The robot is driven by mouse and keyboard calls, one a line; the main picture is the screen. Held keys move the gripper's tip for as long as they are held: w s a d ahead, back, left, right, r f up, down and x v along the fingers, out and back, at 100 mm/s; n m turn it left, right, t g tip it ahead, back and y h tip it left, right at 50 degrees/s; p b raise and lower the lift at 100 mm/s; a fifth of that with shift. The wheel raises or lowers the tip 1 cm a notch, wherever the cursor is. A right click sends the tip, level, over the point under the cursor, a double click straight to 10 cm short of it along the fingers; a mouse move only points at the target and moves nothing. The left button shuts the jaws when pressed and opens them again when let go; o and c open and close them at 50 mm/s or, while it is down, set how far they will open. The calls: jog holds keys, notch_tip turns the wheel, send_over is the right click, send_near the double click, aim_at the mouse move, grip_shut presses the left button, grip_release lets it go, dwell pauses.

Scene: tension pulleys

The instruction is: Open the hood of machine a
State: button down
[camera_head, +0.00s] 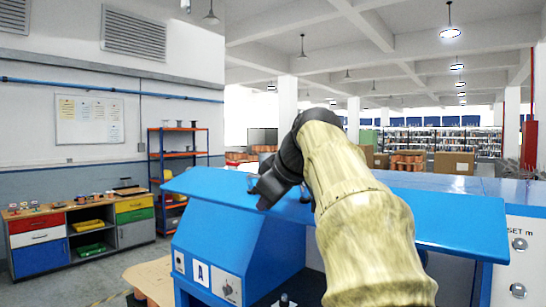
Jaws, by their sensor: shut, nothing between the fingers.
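Machine a is the blue machine with a white "A" plate (201,273) on its front left. Its hood (455,224) is a wide blue panel that spans the top of the machine, with a front edge that juts out over the space below. My gripper (263,193) is dark and shut, with nothing held. It is at the hood's upper surface, left of the middle; I cannot tell whether it touches. My arm, in a yellowish sleeve, covers the middle of the hood and part of the opening under it.
A white panel with knobs (520,244) stands at the right edge. A workbench with coloured drawers (80,233) is at the left, and an orange shelf rack (178,155) is behind. A wooden surface (150,279) lies left of the machine. Floor shows between bench and machine.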

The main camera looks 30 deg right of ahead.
jog(key=shift+h, duration=0.4)
jog(key=f+b, duration=0.5)
jog(key=shift+s+a+f+b, duration=0.1)
jog(key=shift+a+f+b, duration=0.15)
jog(key=shift+f+b, duration=0.05)
jog(key=shift+r, duration=0.1)
jog(key=w+a+r+p+v, duration=0.1)
jog(key=p+v, duration=0.2)
jog(key=v, duration=1)
jog(key=shift+w+a+r, duration=0.15)
jog(key=shift+a+r, duration=0.1)
jog(key=shift+a, duration=0.05)
jog(key=shift+w, duration=0.1)
